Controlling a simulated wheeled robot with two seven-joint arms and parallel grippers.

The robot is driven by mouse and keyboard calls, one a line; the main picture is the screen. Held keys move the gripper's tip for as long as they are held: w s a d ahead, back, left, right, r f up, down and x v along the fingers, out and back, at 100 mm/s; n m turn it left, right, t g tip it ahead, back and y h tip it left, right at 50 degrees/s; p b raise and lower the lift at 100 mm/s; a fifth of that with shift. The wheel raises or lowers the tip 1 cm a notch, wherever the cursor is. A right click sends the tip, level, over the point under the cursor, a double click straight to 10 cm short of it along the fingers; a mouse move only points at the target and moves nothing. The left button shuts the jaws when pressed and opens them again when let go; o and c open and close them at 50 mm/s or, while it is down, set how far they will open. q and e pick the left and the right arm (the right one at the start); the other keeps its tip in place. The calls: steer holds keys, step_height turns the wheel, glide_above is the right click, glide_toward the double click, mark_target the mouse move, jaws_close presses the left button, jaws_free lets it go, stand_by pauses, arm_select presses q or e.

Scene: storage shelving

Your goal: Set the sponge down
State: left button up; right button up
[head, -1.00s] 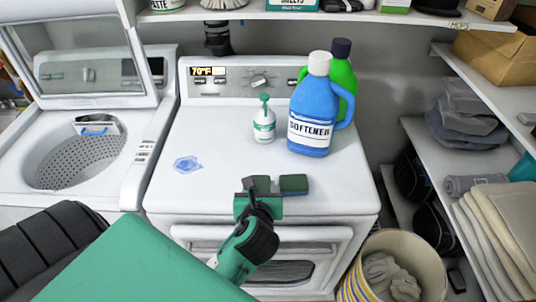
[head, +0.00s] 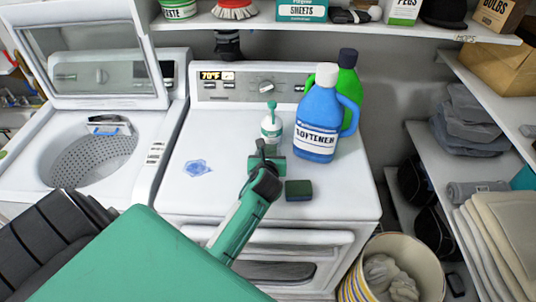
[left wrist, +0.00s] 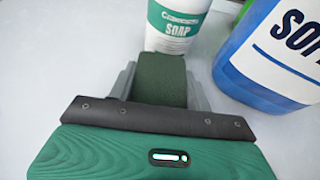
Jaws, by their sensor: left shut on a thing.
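My left gripper (head: 266,152) is over the white dryer top (head: 225,190), just in front of the soap bottle (head: 271,125). In the left wrist view its grey fingers (left wrist: 161,82) are shut on a dark green sponge (left wrist: 160,92), close to the soap bottle's base (left wrist: 180,28). In the head view the held sponge is mostly hidden by the gripper; I cannot tell whether it touches the dryer. A second dark green, sponge-like block (head: 298,190) lies on the dryer top, right of and nearer than the gripper. My right gripper is not in view.
A blue softener jug (head: 318,120) stands right of the soap, a green jug (head: 348,80) behind it. A blue puddle-like patch (head: 198,167) is on the dryer's left. An open washer (head: 140,165) stands left; a basket (head: 425,260) and shelves (head: 440,170) are right.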

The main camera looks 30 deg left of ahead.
arm_select(q)
steer(key=shift+f, duration=0.4)
steer(key=shift+f, duration=0.1)
steer(key=o, duration=1)
steer(key=b+v, duration=0.1)
steer(key=v, duration=1.1)
steer(key=shift+b, duration=0.35)
